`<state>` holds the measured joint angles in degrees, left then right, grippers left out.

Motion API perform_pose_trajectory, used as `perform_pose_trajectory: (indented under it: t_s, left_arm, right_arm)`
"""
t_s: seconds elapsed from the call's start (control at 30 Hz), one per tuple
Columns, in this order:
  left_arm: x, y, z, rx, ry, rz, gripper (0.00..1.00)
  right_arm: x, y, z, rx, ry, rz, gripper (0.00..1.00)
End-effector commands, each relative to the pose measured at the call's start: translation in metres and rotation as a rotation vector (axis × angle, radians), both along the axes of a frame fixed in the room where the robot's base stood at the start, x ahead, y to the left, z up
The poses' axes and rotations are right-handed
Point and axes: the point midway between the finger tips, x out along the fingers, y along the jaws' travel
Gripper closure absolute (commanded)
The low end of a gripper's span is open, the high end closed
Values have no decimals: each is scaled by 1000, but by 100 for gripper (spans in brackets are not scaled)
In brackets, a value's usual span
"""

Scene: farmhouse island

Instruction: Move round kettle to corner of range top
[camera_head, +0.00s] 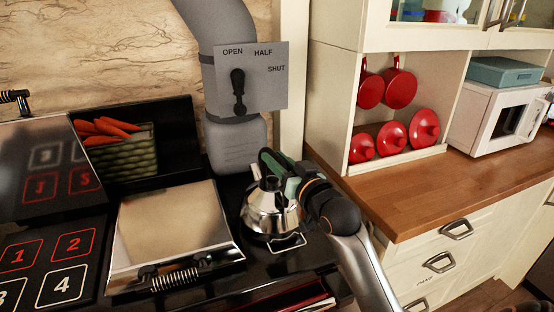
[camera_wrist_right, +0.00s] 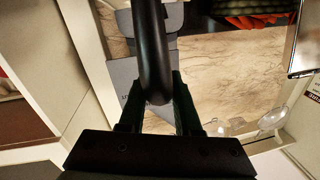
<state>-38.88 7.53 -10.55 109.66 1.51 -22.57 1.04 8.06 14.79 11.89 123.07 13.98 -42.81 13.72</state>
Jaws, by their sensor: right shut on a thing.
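The round kettle (camera_head: 270,212) is shiny steel and looks upright at the right end of the black range top (camera_head: 190,292), close to the wooden counter. I cannot tell if its base touches the surface. My right gripper (camera_head: 274,168) is over the kettle, at its handle, and covers part of its top. In the right wrist view, the fingers of my right gripper (camera_wrist_right: 157,105) are shut on the black kettle handle (camera_wrist_right: 152,45). The kettle's body is out of that view. My left gripper is not in view.
A steel lid (camera_head: 172,232) with a coiled handle lies left of the kettle. A grey flue pipe (camera_head: 236,145) with a lever plate rises behind. A green basket of carrots (camera_head: 118,155) stands at the back left. The wooden counter (camera_head: 440,190) is mostly clear.

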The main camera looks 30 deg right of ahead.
Motion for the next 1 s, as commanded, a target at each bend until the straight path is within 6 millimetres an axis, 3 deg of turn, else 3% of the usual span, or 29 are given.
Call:
perform_pose_trajectory:
  t_s: [0.4,0.43,0.7,0.9,1.0]
  left_arm:
    - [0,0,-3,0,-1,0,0]
    - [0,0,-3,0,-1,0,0]
    - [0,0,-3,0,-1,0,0]
    - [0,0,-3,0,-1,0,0]
    - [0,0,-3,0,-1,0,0]
  right_arm:
    - [-1,0,-2,-2,-15,0,100]
    - [-1,0,-1,-2,-15,0,64]
    - [0,0,-4,-1,-6,0,34]
    - [0,0,-12,2,14,1,32]
    - [0,0,-11,2,11,0,20]
